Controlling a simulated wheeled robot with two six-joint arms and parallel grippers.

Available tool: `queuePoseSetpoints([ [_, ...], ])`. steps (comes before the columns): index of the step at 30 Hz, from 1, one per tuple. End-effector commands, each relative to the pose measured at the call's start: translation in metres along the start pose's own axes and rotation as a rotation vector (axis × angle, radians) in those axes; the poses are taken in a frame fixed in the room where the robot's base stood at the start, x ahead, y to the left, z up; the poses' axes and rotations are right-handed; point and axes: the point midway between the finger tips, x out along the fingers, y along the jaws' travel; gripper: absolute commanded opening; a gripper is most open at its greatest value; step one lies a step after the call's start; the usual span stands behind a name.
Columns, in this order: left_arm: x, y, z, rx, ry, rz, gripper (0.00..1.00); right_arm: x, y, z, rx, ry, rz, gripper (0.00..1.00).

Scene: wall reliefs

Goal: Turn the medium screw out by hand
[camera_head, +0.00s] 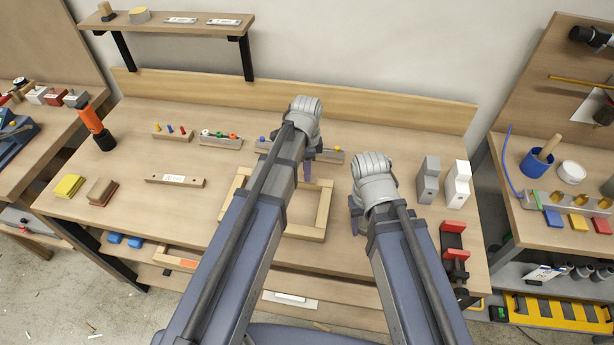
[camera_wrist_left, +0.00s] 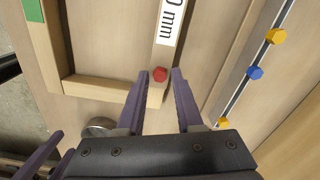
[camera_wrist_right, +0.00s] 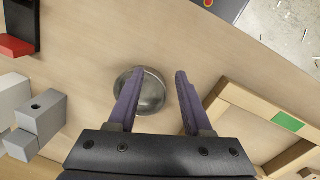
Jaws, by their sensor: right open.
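In the left wrist view a red hex-headed screw (camera_wrist_left: 160,74) sits near the end of a wooden bar (camera_wrist_left: 158,95) with a white "mm" label. My left gripper (camera_wrist_left: 161,73) is open, with a fingertip on each side of the red head and a small gap at each side. In the head view this gripper (camera_head: 307,172) is above the bench, and its arm hides the bar and screw. My right gripper (camera_head: 355,205) is open and empty; its wrist view shows the fingers (camera_wrist_right: 161,74) over a metal bowl (camera_wrist_right: 152,95). I cannot tell which screw is the medium one.
A wooden frame (camera_head: 320,210) lies on the bench under my arms. A rail with yellow and blue heads (camera_wrist_left: 255,73) runs beside the bar. Grey and white blocks (camera_head: 428,182) and a red-black clamp (camera_head: 453,240) stand to the right.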

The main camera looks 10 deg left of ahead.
Motion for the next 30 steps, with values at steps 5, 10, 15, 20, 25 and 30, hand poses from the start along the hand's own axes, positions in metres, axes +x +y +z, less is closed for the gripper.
queuePoseSetpoints([
  [5, 0.0000, 0.0000, 0.0000, 0.135, 0.000, 0.000, 0.35, 0.0000, 0.0000, 0.0000, 0.000, 0.000, 0.000, 0.50],
  [10, 0.0000, 0.0000, 0.0000, 0.156, 0.000, 0.000, 0.35, 0.0000, 0.0000, 0.0000, 0.000, 0.000, 0.000, 0.50],
  [15, 0.0000, 0.0000, 0.0000, 0.318, 0.000, 0.000, 0.35, 0.0000, 0.0000, 0.0000, 0.000, 0.000, 0.000, 0.50],
  [20, 0.0000, 0.0001, 0.0000, 0.509, 0.000, 0.000, 0.35, 0.0000, 0.0000, 0.0000, 0.000, 0.000, 0.000, 0.50],
  [25, 0.0000, 0.0001, 0.0000, 0.597, 0.000, 0.000, 0.35, 0.0000, 0.0000, 0.0000, 0.000, 0.000, 0.000, 0.50],
  [30, 0.0000, 0.0001, 0.0000, 0.600, 0.000, 0.000, 0.35, 0.0000, 0.0000, 0.0000, 0.000, 0.000, 0.000, 0.50],
])
